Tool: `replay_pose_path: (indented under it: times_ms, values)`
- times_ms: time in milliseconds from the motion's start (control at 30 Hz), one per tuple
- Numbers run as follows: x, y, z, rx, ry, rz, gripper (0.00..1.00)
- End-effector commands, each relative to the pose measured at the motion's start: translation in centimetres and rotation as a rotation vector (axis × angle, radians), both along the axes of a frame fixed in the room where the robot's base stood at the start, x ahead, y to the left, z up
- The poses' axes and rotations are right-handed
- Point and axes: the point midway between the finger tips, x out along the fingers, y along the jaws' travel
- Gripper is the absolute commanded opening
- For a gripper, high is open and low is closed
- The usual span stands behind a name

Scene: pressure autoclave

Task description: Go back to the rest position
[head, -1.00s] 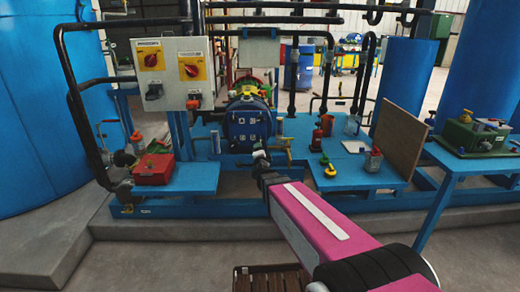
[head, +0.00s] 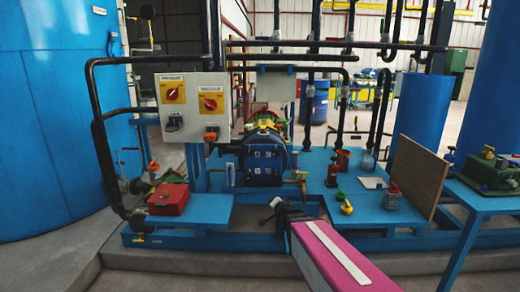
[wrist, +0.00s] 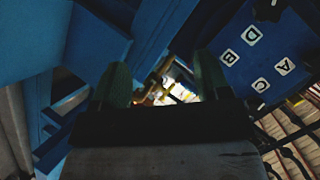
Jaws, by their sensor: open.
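My gripper (head: 280,204) is in front of the blue autoclave (head: 264,160), low and close to its lower right front. In the wrist view my gripper (wrist: 165,85) has its two fingers apart with nothing held between them. The lettered blue autoclave face (wrist: 262,58) shows at the upper right of that view. A brass-coloured valve (wrist: 160,80) shows beyond the gap between the fingers. My pink arm link reaches up from the bottom of the head view.
A red box (head: 168,199) sits on the left blue platform. A control panel (head: 193,105) with two red knobs stands above it. A wooden board (head: 417,175) leans at the right. A blue side table (head: 480,202) holds a green device (head: 490,172). Grey floor in front is clear.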

Motion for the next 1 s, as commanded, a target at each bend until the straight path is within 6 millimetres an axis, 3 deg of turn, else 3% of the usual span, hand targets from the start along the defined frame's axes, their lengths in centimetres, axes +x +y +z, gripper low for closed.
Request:
replay_pose_path:
  times_ms: [300, 500, 600, 733, 1000]
  values:
    - [-8.9, -4.8, -6.4, -0.385, 0.489, 0.335, 0.69]
    - [-15.2, -8.6, -8.1, -0.542, 0.783, 0.517, 0.69]
    - [-17.4, -9.9, -8.3, -0.580, 0.885, 0.577, 0.69]
    - [-18.9, -10.8, -8.3, -0.604, 0.957, 0.617, 0.69]
    - [-19.1, -11.0, -8.3, -0.608, 0.971, 0.626, 0.69]
